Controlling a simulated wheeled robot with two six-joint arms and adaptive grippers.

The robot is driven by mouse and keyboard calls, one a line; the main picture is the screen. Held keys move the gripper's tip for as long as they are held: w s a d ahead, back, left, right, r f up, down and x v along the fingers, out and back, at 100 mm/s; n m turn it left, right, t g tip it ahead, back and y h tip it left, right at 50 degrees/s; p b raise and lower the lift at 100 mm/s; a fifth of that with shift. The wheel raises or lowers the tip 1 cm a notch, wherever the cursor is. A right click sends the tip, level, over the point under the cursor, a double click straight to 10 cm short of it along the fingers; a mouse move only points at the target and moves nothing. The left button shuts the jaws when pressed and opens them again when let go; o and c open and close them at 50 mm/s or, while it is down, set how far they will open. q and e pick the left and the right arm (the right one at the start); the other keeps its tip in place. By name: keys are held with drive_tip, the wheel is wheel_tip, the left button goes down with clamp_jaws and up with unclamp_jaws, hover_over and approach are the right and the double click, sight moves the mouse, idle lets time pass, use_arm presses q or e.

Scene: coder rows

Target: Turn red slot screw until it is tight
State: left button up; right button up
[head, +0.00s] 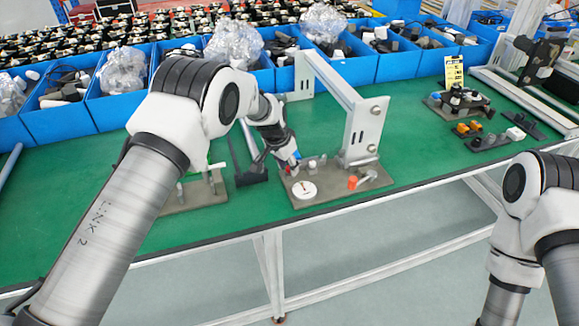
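A grey-brown fixture board (330,197) lies on the green table. On it are a white disc (304,190) with a small dark-red mark, an orange-red knob (352,183) and several small grey posts. I cannot tell for certain which one is the red slot screw. My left gripper (288,163) points down at the board's back left edge, behind the white disc. A small red spot shows at its tip. Its fingers are too small and dark to tell open from shut. Of my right arm only links show at the lower right; its gripper is out of view.
A grey upright frame (365,130) rises at the back of the board, close right of my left gripper. Another board (195,195) with posts stands to the left. Blue bins (405,63) line the back. Small fixtures (485,138) sit at the right. Green table between is free.

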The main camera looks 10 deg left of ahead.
use_arm(q)
drive_tip(key=shift+s, duration=0.1)
clamp_jaws()
drive_tip(key=m+b, duration=0.1)
drive_tip(key=m, duration=0.1)
drive_tip(key=m+g+h+b, duration=0.1)
drive_tip(key=m+b, duration=0.1)
drive_tip(key=m, duration=0.1)
drive_tip(key=m+b, duration=0.1)
drive_tip(key=m, duration=0.1)
drive_tip(key=shift+w+a+f+g, duration=0.15)
drive_tip(key=shift+w+f+g, duration=0.15)
drive_tip(key=shift+f, duration=0.05)
drive_tip(key=shift+r+m+h+b, duration=0.1)
drive_tip(key=shift+m+h+b, duration=0.3)
drive_tip(key=shift+m, duration=0.8)
drive_tip(key=shift+r+m+g, duration=0.25)
drive_tip(key=shift+m+g, duration=0.15)
drive_tip(key=shift+m, duration=0.1)
